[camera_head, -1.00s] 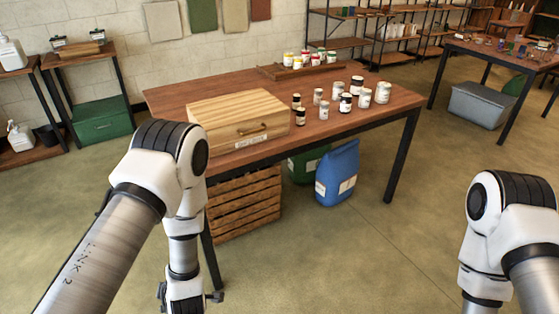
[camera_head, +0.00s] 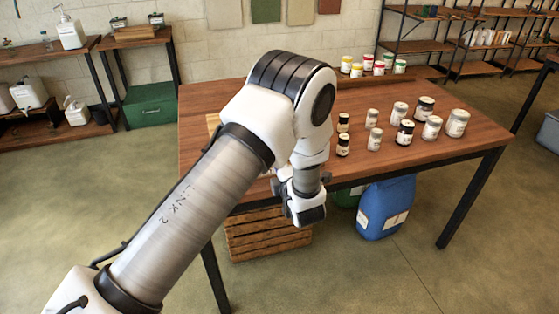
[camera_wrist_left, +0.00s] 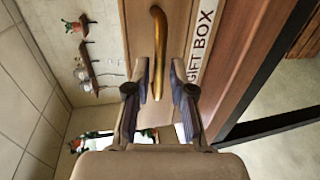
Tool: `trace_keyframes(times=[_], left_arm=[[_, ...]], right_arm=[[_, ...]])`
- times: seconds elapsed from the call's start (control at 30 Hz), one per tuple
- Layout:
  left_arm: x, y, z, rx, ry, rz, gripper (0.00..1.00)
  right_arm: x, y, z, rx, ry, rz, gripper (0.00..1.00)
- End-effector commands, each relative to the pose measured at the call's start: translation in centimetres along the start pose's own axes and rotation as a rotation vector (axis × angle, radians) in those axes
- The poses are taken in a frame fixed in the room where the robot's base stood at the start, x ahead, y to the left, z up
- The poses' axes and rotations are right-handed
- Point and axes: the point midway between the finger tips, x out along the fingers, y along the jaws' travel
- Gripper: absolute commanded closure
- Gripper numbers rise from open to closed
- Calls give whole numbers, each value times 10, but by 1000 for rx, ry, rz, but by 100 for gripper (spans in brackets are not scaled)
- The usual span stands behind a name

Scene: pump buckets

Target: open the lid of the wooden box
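The wooden box (camera_head: 213,122) is almost wholly hidden behind my left arm in the head view; only a sliver shows at the table's left. In the left wrist view its front (camera_wrist_left: 180,25) shows a curved brass handle (camera_wrist_left: 157,45) and a white "GIFT BOX" label (camera_wrist_left: 203,40). My left gripper (camera_wrist_left: 160,64) is open, with one finger on each side of the handle's end and gaps visible between. Whether the fingers touch it I cannot tell. The lid's state is hidden now. My right gripper is out of view.
Several small jars (camera_head: 405,132) stand on the wooden table (camera_head: 470,150) right of my arm, with more jars (camera_head: 378,68) at the back. A slatted crate (camera_head: 262,235) and a blue container (camera_head: 386,208) are under the table. A side shelf stands left.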

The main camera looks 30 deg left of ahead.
Motion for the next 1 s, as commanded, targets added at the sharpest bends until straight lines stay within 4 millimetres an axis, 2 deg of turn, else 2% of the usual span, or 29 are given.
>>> trace_keyframes(times=[0.13, 0.4, 0.43, 0.5, 0.77, 1.0], left_arm=[[21, 0, 0, -1, 1, -1, 77], [27, 0, 0, 2, -1, 0, 77], [26, 0, 0, 2, -1, 0, 81], [26, 0, 0, 2, -1, 0, 100], [26, 1, 0, 2, -1, -3, 100], [25, 19, 0, 0, 1, -49, 100]], right_arm=[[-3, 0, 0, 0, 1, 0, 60], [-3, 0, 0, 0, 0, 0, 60], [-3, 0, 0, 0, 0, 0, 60], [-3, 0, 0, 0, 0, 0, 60], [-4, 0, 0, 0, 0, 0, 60], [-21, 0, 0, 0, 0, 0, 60]])
